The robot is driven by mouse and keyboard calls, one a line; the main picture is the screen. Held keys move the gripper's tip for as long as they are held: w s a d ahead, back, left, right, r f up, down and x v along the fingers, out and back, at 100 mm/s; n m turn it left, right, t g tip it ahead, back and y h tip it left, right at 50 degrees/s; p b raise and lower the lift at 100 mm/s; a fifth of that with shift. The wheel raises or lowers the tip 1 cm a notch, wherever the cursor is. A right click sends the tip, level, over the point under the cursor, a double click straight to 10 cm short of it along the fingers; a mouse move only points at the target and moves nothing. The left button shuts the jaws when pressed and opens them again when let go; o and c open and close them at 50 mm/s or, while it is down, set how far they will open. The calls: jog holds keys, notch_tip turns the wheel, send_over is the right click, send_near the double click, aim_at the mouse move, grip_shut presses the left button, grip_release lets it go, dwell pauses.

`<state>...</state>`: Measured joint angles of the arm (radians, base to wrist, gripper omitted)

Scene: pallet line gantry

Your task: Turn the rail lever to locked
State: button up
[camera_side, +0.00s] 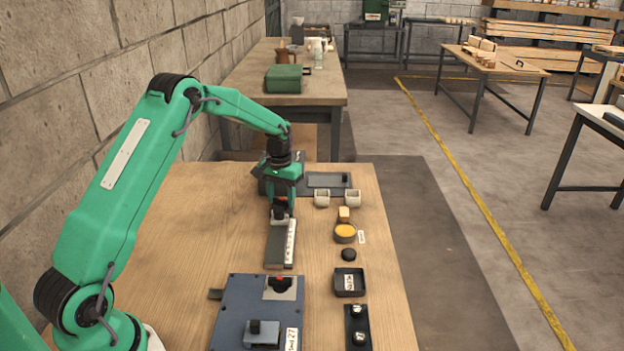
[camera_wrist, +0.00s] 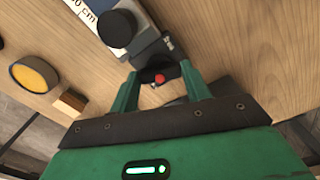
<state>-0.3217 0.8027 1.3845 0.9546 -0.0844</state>
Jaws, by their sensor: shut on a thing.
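My gripper (camera_side: 280,212) points down over the far end of the grey rail (camera_side: 276,248), which has a white scale strip along its right side. In the wrist view, the two green fingers of my gripper (camera_wrist: 160,82) close around a dark lever with a red tip (camera_wrist: 158,78) at the end of the rail. A round black knob (camera_wrist: 115,28) stands on the rail beside it, with the printed scale (camera_wrist: 82,8) next to it.
Right of the rail are a yellow-topped round tin (camera_side: 345,231), a wooden block (camera_side: 344,213), two pale cups (camera_side: 322,199) and a black puck (camera_side: 348,255). The wooden bench left of the rail is clear.

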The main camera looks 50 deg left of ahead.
jog(key=m, duration=1.3)
jog(key=shift+m, duration=0.4)
jog(key=o, duration=1)
jog(key=shift+n, duration=0.5)
